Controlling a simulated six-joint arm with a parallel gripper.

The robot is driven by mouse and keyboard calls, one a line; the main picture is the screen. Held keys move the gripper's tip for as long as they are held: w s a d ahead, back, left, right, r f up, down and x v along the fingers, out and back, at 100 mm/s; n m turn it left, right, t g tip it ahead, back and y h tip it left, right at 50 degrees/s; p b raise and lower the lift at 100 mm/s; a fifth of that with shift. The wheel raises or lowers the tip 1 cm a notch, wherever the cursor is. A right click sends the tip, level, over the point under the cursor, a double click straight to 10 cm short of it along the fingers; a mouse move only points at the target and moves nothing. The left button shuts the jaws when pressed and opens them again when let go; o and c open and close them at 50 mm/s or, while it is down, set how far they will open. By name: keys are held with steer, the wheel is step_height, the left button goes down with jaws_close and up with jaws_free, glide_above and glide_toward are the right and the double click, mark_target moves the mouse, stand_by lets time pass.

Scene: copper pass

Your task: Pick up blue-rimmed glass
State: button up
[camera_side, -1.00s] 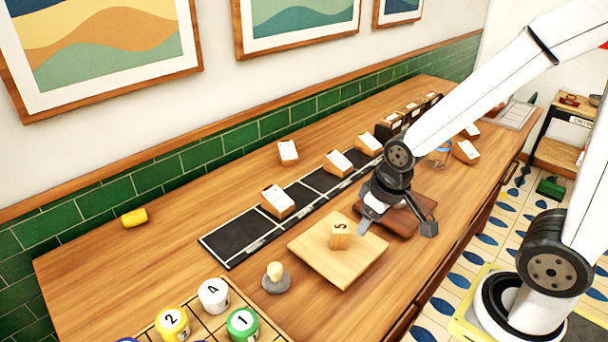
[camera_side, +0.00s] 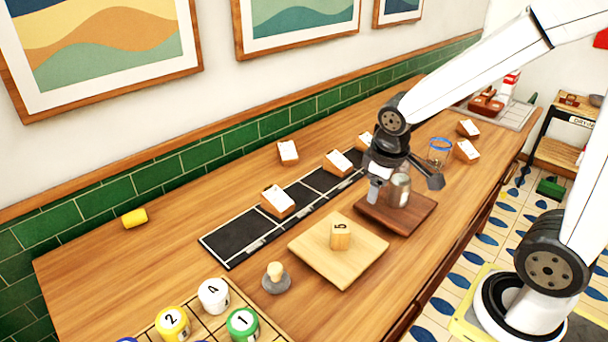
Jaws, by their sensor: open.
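The blue-rimmed glass (camera_side: 439,154) is a clear tumbler with a blue band at its top. It stands upright on the wooden counter, behind and to the right of my gripper. My gripper (camera_side: 405,188) is open and points down over the dark wooden board, with its fingers wide apart. A greyish, shiny jar or glass (camera_side: 400,192) stands on that board, in the picture between the two fingers. I cannot tell whether the fingers touch it. The blue-rimmed glass is apart from my gripper and mostly unhidden.
The dark board (camera_side: 418,218) lies beside a pale board (camera_side: 312,248) with a wooden block marked 5 (camera_side: 341,236). Several card holders stand along a black strip (camera_side: 238,240). A knobbed grey weight (camera_side: 275,280) and numbered pots are nearer. The left counter is mostly clear.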

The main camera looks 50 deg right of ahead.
steer(key=w+d+n+h, duration=0.1)
steer(key=d+n, duration=0.1)
steer(key=d, duration=0.4)
steer(key=w+d+n+g+h, duration=0.1)
steer(key=w+d+n+h, duration=0.1)
steer(key=d, duration=0.5)
steer(key=w+d+n+g+h, duration=0.1)
steer(key=d+n+h, duration=0.1)
steer(key=d, duration=0.4)
steer(key=shift+w+d+f+n, duration=0.15)
steer(key=shift+w+d+n, duration=0.05)
steer(key=shift+w+n, duration=0.1)
steer(key=s+d+n+g+h, duration=0.1)
steer(key=d+n+g+h, duration=0.4)
steer(key=d, duration=1.7)
steer(key=n+t+h, duration=0.1)
steer(key=n+t, duration=0.1)
steer(key=t, duration=0.1)
glide_above(444, 161)
steer(key=a, duration=0.4)
step_height(444, 161, down, 9)
steer(key=shift+w+d, duration=0.2)
steer(key=shift+w, duration=0.2)
steer(key=shift+f, duration=0.1)
steer(key=shift+x, duration=2.6)
jaws_close()
